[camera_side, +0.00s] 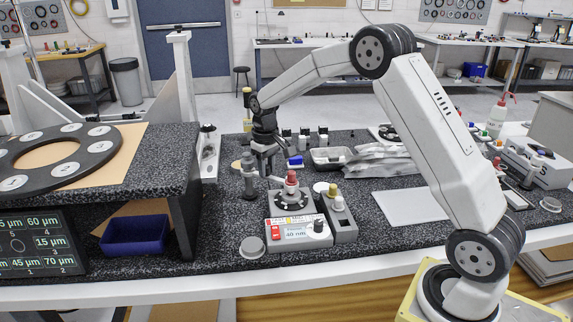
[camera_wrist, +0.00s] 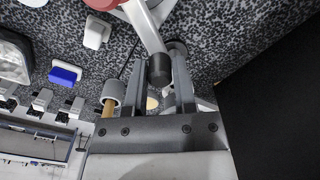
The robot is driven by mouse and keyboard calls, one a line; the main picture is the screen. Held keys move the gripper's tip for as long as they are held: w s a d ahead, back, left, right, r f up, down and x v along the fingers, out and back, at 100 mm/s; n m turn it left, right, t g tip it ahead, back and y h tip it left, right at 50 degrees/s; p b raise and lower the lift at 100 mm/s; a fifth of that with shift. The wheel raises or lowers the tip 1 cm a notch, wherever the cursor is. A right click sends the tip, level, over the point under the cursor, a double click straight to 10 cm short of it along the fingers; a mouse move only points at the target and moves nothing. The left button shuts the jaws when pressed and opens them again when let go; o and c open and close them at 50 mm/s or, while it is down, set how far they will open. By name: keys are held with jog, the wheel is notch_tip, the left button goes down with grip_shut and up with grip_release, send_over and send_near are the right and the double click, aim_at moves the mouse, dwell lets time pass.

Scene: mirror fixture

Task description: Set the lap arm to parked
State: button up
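The lap arm (camera_wrist: 143,22) is a pale bar in the wrist view, ending in a dark cylindrical knob (camera_wrist: 160,69). In the side view a short pale part of the arm (camera_side: 277,180) shows between the red-capped spindle (camera_side: 291,181) and my gripper (camera_side: 267,162). My gripper (camera_wrist: 158,80) points down, left of the spindle in the side view. In the wrist view its fingers stand apart on either side of the knob, with gaps visible. Contact with the knob cannot be told. The lapping unit (camera_side: 297,234) has a display reading 40 nm.
A grey post (camera_side: 249,183) stands just left of my gripper; the wrist view shows a grey cylinder (camera_wrist: 113,91) near the left finger. A grey box with a yellow knob (camera_side: 338,212) adjoins the unit.

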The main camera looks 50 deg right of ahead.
grip_shut()
dwell(1.1)
